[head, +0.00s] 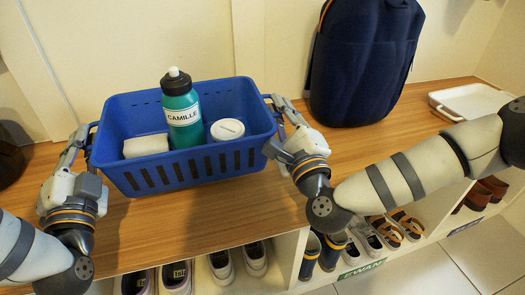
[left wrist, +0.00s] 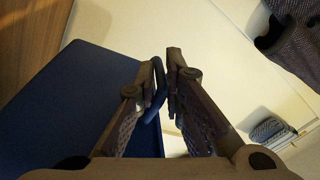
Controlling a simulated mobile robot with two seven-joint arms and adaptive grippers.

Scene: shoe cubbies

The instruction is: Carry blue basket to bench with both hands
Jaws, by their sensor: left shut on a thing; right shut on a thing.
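The blue basket (head: 188,165) is over the wooden bench top (head: 230,215), upright, with a green bottle labelled CAMILLE (head: 182,110), a white block (head: 146,146) and a round white-lidded thing (head: 227,130) inside. I cannot tell whether its base touches the bench. My left gripper (head: 84,145) is shut on the basket's left handle; the handle (left wrist: 159,78) shows between the fingers in the left wrist view. My right gripper (head: 272,122) is at the basket's right end, shut on the right handle, which its fingers partly hide.
A dark blue backpack (head: 362,60) stands on the bench right of the basket. A white tray (head: 485,101) lies farther right. A dark round thing (head: 8,160) is at the left edge. Shoes (head: 237,262) fill cubbies below. Bare bench lies in front of the basket.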

